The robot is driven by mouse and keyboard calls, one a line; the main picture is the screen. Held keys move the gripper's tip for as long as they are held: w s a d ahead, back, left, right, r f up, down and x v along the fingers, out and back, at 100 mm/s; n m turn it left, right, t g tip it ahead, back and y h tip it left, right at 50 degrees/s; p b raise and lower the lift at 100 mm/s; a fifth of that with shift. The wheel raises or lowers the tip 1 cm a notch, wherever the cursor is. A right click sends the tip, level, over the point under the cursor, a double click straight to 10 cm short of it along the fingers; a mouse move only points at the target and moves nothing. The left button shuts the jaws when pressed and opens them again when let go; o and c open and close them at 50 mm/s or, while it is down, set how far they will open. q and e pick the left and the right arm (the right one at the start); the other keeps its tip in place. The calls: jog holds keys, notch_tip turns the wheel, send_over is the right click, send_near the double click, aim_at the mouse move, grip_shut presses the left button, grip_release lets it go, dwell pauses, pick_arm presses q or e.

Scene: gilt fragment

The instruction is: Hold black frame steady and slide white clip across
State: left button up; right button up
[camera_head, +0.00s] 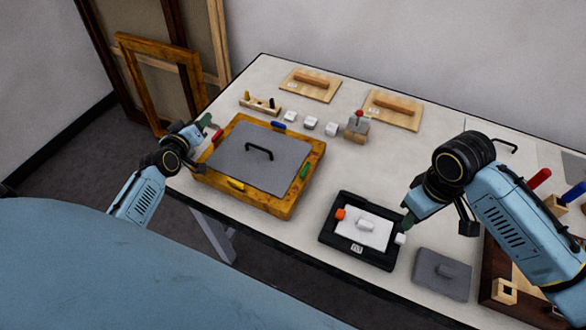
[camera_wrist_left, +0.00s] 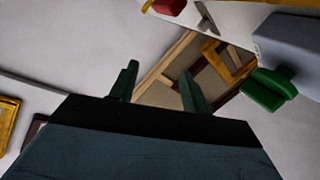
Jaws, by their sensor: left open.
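The black frame (camera_head: 338,241) lies flat near the table's front edge, with a white panel (camera_head: 378,234) and a pale knob (camera_head: 365,225) inside it. An orange clip (camera_head: 340,214) sits at its left side. The white clip (camera_head: 400,239) sits at its right side. My right gripper (camera_head: 407,221) is just above the frame's right side, close to the white clip; its jaw gap is hidden. My left gripper (camera_head: 203,124) is far from the black frame, by the wooden frame's left corner. In the left wrist view its fingers (camera_wrist_left: 158,88) are apart and empty.
A wooden frame (camera_head: 273,206) with a grey handled panel (camera_head: 262,160) and coloured clips lies left of the black frame. A grey block (camera_head: 442,274) lies to its right. Small white blocks (camera_head: 310,122) and two wooden boards (camera_head: 310,84) lie farther back. The table's middle is clear.

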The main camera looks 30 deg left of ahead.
pick_arm(q)
jog(key=w+d+r+m+g+h, duration=0.1)
jog(key=w+d+m+g+h, duration=0.2)
jog(key=d, duration=0.7)
jog(key=w+d+r+m+h, duration=0.2)
jog(key=w+d+m+h, duration=0.15)
jog(key=d, duration=0.55)
jog(key=w+d+r+m+g+h, duration=0.1)
jog(key=w+d+m+g+h, duration=0.25)
jog(key=d, duration=0.65)
notch_tip(320, 180, up, 2)
jog(key=m+g+y, duration=0.6)
jog(key=m+g, duration=0.2)
jog(key=m, duration=0.9)
send_over(331, 213)
notch_tip(331, 213, down, 13)
jog(key=shift+d+r, duration=0.1)
jog(key=shift+r, duration=0.05)
grip_shut()
